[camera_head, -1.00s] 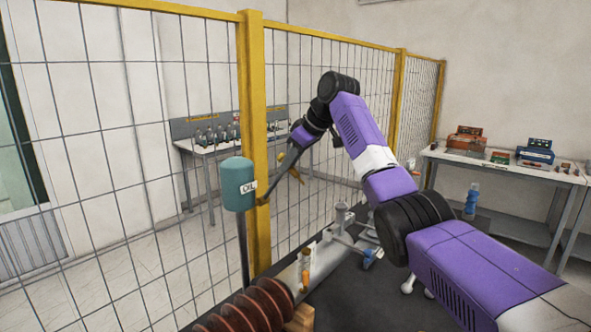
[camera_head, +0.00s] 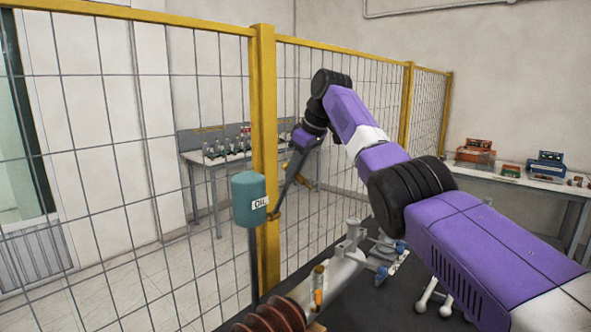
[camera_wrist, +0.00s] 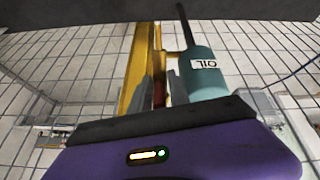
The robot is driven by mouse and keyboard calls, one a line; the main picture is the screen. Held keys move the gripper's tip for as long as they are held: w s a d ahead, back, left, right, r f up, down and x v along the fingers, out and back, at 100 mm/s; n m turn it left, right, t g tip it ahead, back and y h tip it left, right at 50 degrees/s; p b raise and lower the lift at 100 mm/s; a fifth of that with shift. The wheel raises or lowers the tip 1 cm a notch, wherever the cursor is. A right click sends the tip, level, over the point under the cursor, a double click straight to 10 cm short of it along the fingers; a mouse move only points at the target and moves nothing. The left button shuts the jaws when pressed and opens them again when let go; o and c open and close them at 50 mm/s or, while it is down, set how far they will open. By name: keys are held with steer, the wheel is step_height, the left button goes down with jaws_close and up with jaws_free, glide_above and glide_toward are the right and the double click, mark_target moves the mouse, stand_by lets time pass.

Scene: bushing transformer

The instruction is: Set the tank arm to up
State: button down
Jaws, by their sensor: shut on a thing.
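The teal oil tank (camera_head: 248,198), labelled OIL, sits on a dark upright rod beside the yellow fence post. It also shows in the wrist view (camera_wrist: 208,84), upside down. My gripper (camera_head: 277,212) reaches down to the right of the tank, by the post. In the wrist view its two grey fingers (camera_wrist: 161,88) are closed around a narrow reddish part (camera_wrist: 159,93), which appears to be the tank arm. Most of this part is hidden by the fingers and the purple gripper body. I cannot tell its exact angle.
The yellow post (camera_head: 264,110) and wire mesh fence stand close to my gripper. A ribbed brown bushing (camera_head: 277,312) and grey pipework (camera_head: 345,262) lie below. A bench with small items (camera_head: 218,150) stands behind the fence, and another bench (camera_head: 520,180) is at right.

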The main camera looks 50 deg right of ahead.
steer(key=c, duration=1.5)
jaws_free()
steer(key=shift+w, duration=0.1)
steer(key=shift+o, duration=0.2)
steer(key=b+v, duration=0.2)
steer(key=v, duration=0.5)
steer(key=shift+s+r, duration=0.25)
steer(key=shift+r, duration=0.05)
steer(key=shift+w+a+r, duration=0.1)
